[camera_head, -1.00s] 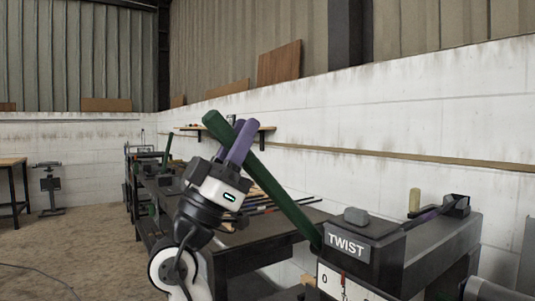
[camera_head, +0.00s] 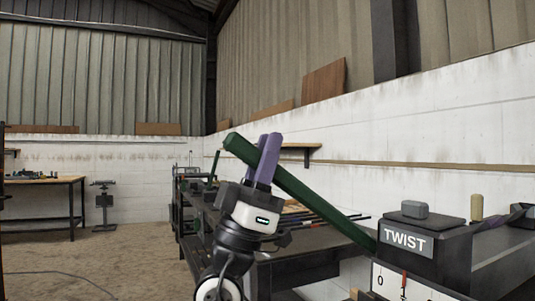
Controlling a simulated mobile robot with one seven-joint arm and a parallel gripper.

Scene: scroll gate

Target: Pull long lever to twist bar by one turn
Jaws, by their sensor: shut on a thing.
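The long green lever (camera_head: 312,197) slants from its upper end at the upper left down to the machine at the lower right. My gripper (camera_head: 266,150) has its two purple fingers around the lever near its upper end and is shut on it. The machine (camera_head: 455,250) carries a grey sign reading TWIST (camera_head: 405,240). Below the sign is a white scale (camera_head: 400,288) with a red pointer (camera_head: 404,280), cut off by the lower edge. The bar (camera_head: 510,216) on top of the machine shows only partly at the right edge.
A dark workbench (camera_head: 315,258) with rods on it stands behind the lever. A white wall with a shelf (camera_head: 310,147) runs along the right. A wooden table (camera_head: 45,182) and a small stand (camera_head: 103,200) are at the far left. The dirt floor (camera_head: 90,262) at left is mostly open.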

